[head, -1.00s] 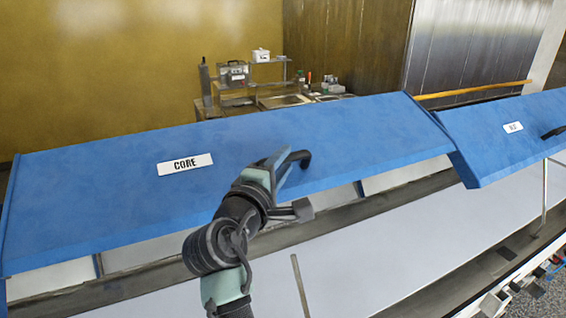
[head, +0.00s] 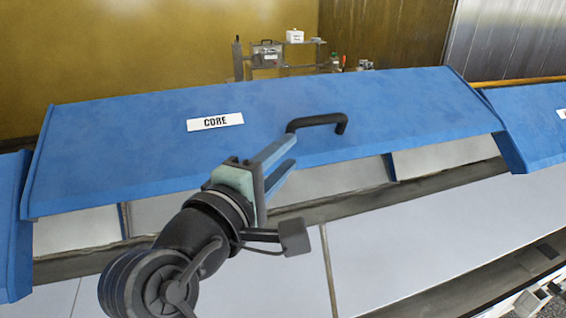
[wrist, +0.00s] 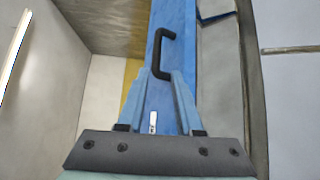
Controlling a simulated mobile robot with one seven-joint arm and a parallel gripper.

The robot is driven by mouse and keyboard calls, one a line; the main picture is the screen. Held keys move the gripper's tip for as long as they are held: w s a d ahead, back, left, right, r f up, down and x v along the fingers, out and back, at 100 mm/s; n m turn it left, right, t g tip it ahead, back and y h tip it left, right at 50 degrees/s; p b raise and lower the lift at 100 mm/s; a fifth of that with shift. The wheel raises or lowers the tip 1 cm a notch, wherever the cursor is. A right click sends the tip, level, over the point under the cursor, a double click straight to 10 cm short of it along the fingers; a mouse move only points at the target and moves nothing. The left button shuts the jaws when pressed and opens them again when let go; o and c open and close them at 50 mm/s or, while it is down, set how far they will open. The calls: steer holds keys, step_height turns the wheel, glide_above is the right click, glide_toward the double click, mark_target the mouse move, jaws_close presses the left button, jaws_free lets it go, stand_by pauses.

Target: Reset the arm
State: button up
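My gripper (head: 288,153) is in front of the blue cover labelled CORE (head: 120,150), near its lower edge. Its two blue fingers point up and to the right, with a gap between them and nothing held. A black handle (head: 318,122) sits on the cover just beyond the fingertips. In the wrist view, the open fingers (wrist: 163,80) point at the black handle (wrist: 162,50) without closing on it. Whether a fingertip touches the handle or the cover cannot be told.
More blue covers adjoin on the left (head: 12,225) and the right (head: 530,120). Pale panels (head: 420,240) run along the front below the covers. A bench with equipment (head: 268,58) stands behind by the yellow wall.

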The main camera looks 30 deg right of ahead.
stand_by(0.5)
steer(key=w+a+r+m+t+y+b, duration=0.25)
steer(key=a+r+t+y, duration=0.25)
steer(key=a+r+t, duration=0.45)
steer(key=s+a+r+m+t+y, duration=0.4)
steer(key=s+a+r+t+y, duration=0.5)
steer(key=s+a+r+y, duration=0.1)
step_height(320, 180, up, 2)
steer(key=shift+a+r+b, duration=0.15)
steer(key=shift+a+b, duration=0.25)
steer(key=shift+a, duration=0.4)
steer(key=shift+m, duration=0.25)
